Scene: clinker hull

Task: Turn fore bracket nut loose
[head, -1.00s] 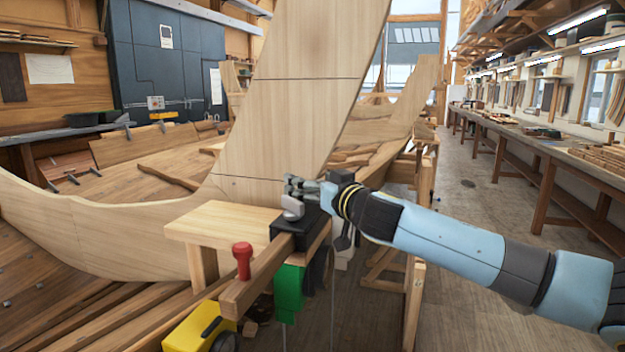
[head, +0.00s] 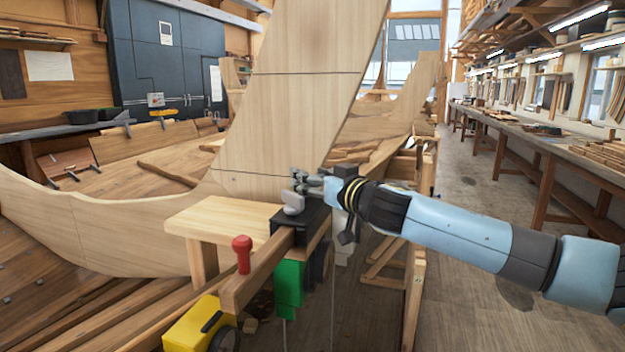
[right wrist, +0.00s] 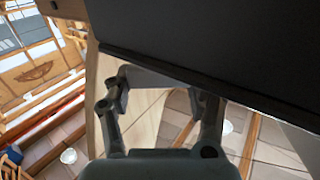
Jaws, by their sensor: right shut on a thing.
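The fore bracket nut (head: 293,203) is a pale grey winged piece. In the head view it stands on top of a black bracket block (head: 300,220) at the end of a wooden beam, beside the pale stem plank. My right gripper (head: 302,184) reaches in from the right, its grey fingers shut on the nut and partly covering it. In the right wrist view the two fingers (right wrist: 160,95) reach up beside a large dark surface, which hides the right fingertip; the nut cannot be made out there. My left gripper is not in view.
A green part (head: 288,288) hangs below the block, and a yellow case (head: 198,325) sits lower left. A wooden bench (head: 222,218) adjoins the block. The aisle floor (head: 475,210) is open to the right.

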